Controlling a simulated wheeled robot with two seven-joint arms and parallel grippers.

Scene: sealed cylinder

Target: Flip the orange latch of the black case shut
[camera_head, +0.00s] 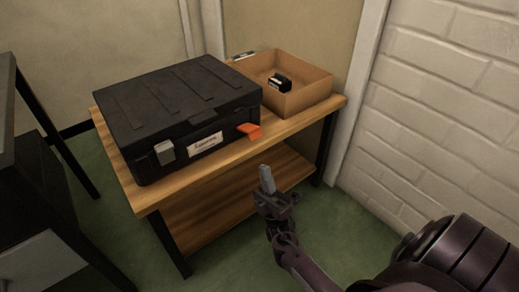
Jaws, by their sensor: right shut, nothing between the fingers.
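The black case (180,100) lies on a wooden table with its lid down. On its front face, the orange latch (249,131) near the right end sticks outward from the case. A grey latch (165,152) near the left end lies flat against the front. A white label (205,144) sits between them. My right gripper (266,173) is shut and empty, its fingers pointing up, in front of the table and below the orange latch, apart from it. My left gripper is not in view.
The wooden table (150,196) has a lower shelf (210,205). An open cardboard box (305,97) with a small black item (280,82) stands right of the case. A white brick wall (450,110) is at the right. Dark furniture stands at the left edge.

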